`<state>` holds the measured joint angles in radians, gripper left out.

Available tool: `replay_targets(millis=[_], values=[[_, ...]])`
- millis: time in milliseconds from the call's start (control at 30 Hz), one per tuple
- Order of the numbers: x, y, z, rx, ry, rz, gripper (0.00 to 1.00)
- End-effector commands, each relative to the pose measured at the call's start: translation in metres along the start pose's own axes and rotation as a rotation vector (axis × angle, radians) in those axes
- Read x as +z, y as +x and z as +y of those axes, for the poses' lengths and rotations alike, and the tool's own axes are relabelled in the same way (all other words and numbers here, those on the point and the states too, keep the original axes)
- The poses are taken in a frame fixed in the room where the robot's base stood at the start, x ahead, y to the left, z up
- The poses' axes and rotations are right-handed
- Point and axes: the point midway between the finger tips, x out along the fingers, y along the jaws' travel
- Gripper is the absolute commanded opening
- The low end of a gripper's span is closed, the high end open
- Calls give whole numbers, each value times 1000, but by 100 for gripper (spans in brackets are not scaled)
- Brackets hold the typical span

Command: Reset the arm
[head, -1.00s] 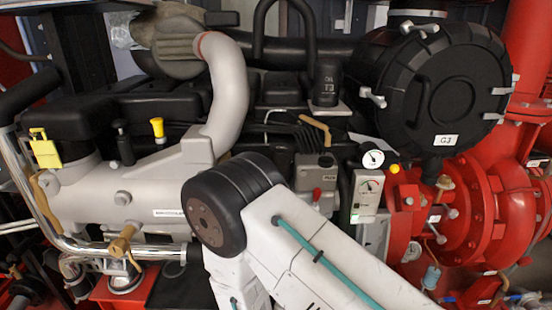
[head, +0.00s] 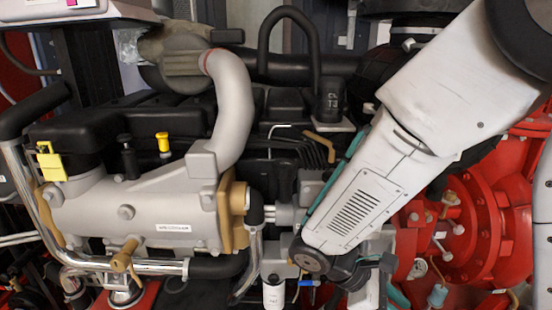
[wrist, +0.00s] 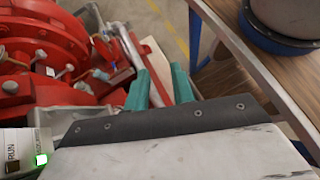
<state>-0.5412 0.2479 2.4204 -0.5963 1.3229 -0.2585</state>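My white arm reaches down from the upper right in the head view, in front of the engine. Its lower end is near the bottom centre right. In the wrist view two teal fingers of my gripper (wrist: 160,88) stick out past a dark edge with a gap between them. Nothing is seen held between them. The gripper is mostly hidden in the head view.
The grey and black engine (head: 150,215) fills the left and centre. Red pump parts (head: 470,215) stand on the right, close to my arm. In the wrist view red pipework (wrist: 50,50) is at left and a wooden table edge (wrist: 240,90) at right.

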Motion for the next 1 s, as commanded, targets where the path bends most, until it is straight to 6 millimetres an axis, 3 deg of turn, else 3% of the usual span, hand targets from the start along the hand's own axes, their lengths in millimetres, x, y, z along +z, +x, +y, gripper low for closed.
replay_targets(millis=[100, 500, 800, 1000], values=[[27, -6, -14, -129, 216, 145, 25], [95, -35, -53, -505, 811, 586, 25], [148, -44, -66, -573, 1074, 839, 25], [167, -43, -67, -557, 1161, 890, 25]])
